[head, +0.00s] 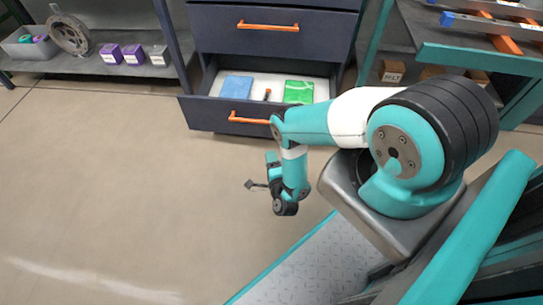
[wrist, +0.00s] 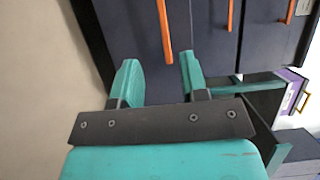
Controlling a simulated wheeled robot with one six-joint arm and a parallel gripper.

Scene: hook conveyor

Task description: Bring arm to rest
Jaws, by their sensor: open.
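My gripper (wrist: 157,80) is open in the wrist view, its two teal fingers apart with nothing between them. In the head view my gripper (head: 250,185) points left at the end of my folded teal and white arm. It hangs over bare floor, in front of the drawer cabinet and clear of it. The fingers are small and partly dark in the head view.
A dark cabinet (head: 275,45) with orange handles has its lower drawer (head: 212,112) pulled out, holding a blue item (head: 237,87), a green item (head: 298,92) and a small dark object. Shelves (head: 110,66) with boxes stand left, a teal rack (head: 490,58) right. Floor at left is clear.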

